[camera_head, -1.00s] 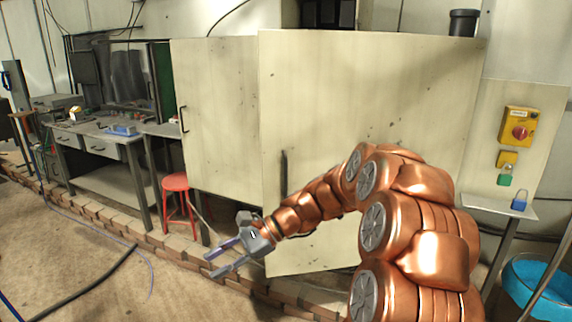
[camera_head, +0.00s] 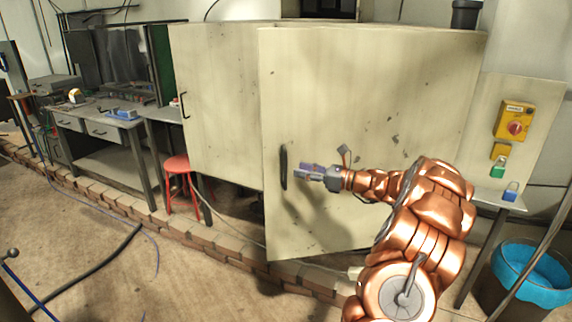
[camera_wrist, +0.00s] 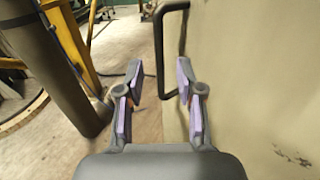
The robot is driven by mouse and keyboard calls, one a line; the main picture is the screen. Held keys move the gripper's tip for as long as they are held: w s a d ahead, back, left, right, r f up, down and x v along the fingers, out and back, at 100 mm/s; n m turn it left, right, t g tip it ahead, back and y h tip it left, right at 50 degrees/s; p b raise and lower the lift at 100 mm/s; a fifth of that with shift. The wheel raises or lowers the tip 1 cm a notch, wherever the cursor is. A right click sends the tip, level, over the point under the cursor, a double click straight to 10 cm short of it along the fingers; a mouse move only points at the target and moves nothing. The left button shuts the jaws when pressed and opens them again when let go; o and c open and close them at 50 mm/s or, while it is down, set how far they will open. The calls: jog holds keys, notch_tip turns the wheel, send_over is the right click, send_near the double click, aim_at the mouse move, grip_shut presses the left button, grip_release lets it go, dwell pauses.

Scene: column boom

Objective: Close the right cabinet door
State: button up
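The right cabinet door (camera_head: 370,110) is a large cream panel with chipped paint. It stands partly open, its free left edge swung out towards me and overlapping the left door (camera_head: 215,110). Its black handle (camera_head: 283,167) is upright near that free edge; it also shows in the wrist view (camera_wrist: 160,55). My gripper (camera_head: 304,171) is in front of the door, just right of the handle. In the wrist view my gripper (camera_wrist: 159,75) has its fingers apart with nothing held; the handle appears beyond the gap between them. I cannot tell whether any finger touches the door.
A red stool (camera_head: 178,168) stands below the left door. A low brick edging (camera_head: 190,232) runs along the floor in front of the cabinet. A workbench (camera_head: 100,128) is at left; a blue-lined bin (camera_head: 535,277) is at right. Floor at front left is mostly clear, with cables.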

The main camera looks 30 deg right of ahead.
jog(key=shift+p+x, duration=0.8)
jog(key=shift+x, duration=2.35)
jog(key=shift+c, duration=0.2)
grip_shut()
